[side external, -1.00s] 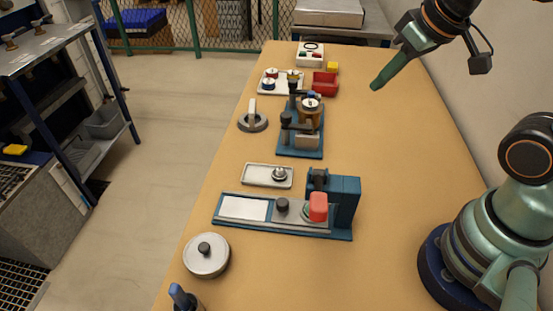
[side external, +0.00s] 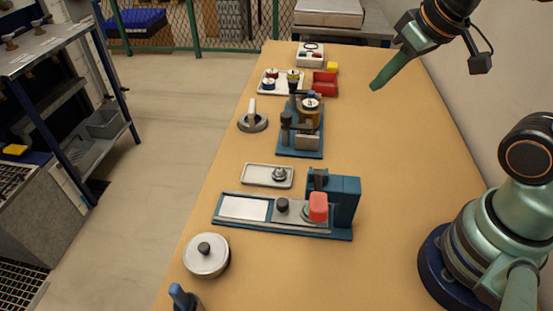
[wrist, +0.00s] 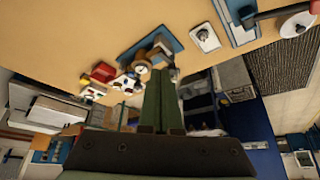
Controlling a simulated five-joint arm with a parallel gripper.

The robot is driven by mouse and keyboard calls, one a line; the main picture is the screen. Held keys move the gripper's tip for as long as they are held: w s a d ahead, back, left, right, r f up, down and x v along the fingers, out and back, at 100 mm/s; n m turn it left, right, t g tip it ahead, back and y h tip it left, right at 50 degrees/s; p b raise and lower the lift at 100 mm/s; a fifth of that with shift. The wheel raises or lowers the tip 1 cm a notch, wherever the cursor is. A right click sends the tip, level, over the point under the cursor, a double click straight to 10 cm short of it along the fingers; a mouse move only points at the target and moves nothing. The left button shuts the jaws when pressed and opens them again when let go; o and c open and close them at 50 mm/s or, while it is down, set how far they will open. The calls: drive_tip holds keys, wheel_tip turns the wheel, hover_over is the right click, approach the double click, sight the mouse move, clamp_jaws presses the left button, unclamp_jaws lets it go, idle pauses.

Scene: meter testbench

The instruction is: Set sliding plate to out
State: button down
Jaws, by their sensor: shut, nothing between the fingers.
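The sliding plate (side external: 292,213) is a grey plate with a black knob (side external: 282,205). It lies in a long blue fixture (side external: 344,234) on the table, beside a pale panel (side external: 243,208) on its left. A red piece (side external: 318,203) stands at its right, in front of a blue block (side external: 346,197). In the wrist view the blue fixture (wrist: 238,22) is cut off at the top right edge, and the plate's position cannot be told there. My gripper (side external: 375,87) is shut and empty, raised at the far right, well away from the plate. Its green fingers (wrist: 161,100) show in the wrist view.
A small tray (side external: 255,173) with a round metal part lies behind the fixture. A blue stand (side external: 302,148) with clamps stands farther back. A round lidded pot (side external: 206,258) is at the front left. The table's right side (side external: 420,170) is clear.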

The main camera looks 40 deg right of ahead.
idle(0.4)
drive_tip(key=c, duration=1.1)
unclamp_jaws()
drive_tip(key=o, duration=0.5)
drive_tip(key=shift+w+a, duration=0.2)
drive_tip(key=shift+a, duration=0.1)
drive_tip(key=g, duration=0.6)
approach(282, 202)
wheel_tip(282, 202, down, 9)
drive_tip(key=shift+s+r, duration=0.15)
drive_tip(key=shift+r, duration=0.05)
clamp_jaws()
